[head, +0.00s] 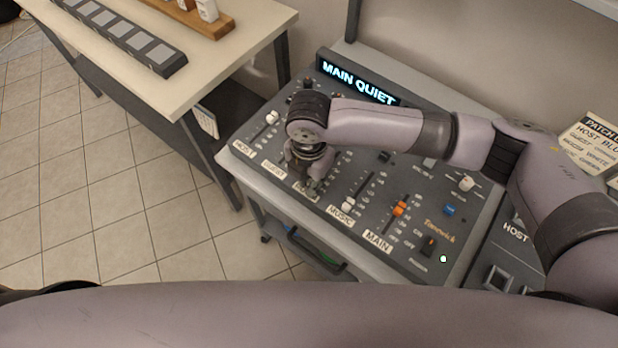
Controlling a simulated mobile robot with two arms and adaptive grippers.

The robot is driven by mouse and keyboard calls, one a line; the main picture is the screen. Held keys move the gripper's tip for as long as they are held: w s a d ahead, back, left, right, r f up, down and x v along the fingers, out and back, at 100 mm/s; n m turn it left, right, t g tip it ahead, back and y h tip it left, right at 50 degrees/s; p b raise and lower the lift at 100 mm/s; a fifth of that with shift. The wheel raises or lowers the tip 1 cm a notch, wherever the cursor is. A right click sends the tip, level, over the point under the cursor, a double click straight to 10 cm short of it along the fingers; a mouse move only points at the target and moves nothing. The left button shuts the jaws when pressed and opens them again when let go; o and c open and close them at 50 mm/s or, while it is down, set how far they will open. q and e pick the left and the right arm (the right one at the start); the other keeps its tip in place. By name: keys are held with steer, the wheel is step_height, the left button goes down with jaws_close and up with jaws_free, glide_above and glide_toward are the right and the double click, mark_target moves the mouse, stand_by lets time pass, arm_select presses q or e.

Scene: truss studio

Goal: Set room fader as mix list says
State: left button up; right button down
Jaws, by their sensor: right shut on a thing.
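The grey mixing console (262,180) stands in the middle of the view, with labelled faders along its front. My right gripper (313,183) points down over the third fader strip, where the room label is mostly covered. It is shut on the room fader's knob, which the fingers hide. I cannot read the fader's level. The mix list is not clearly identifiable in this view. My left gripper is out of view.
The display (357,80) reads "MAIN QUIET". The host fader (271,117), white music fader (348,206) and orange main fader (399,209) flank the gripper. A patch list card (597,140) stands at right. A wooden-topped table (215,58) stands at upper left.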

steer(key=w+d, duration=0.2)
steer(key=w, duration=0.1)
steer(key=shift+w+d, duration=0.2)
steer(key=c, duration=1.6)
jaws_free()
steer(key=shift+s, duration=0.1)
steer(key=shift+o, duration=0.2)
steer(key=shift+r, duration=0.25)
step_height(320, 180, up, 12)
steer(key=shift+f, duration=0.2)
steer(key=shift+a+f, duration=0.1)
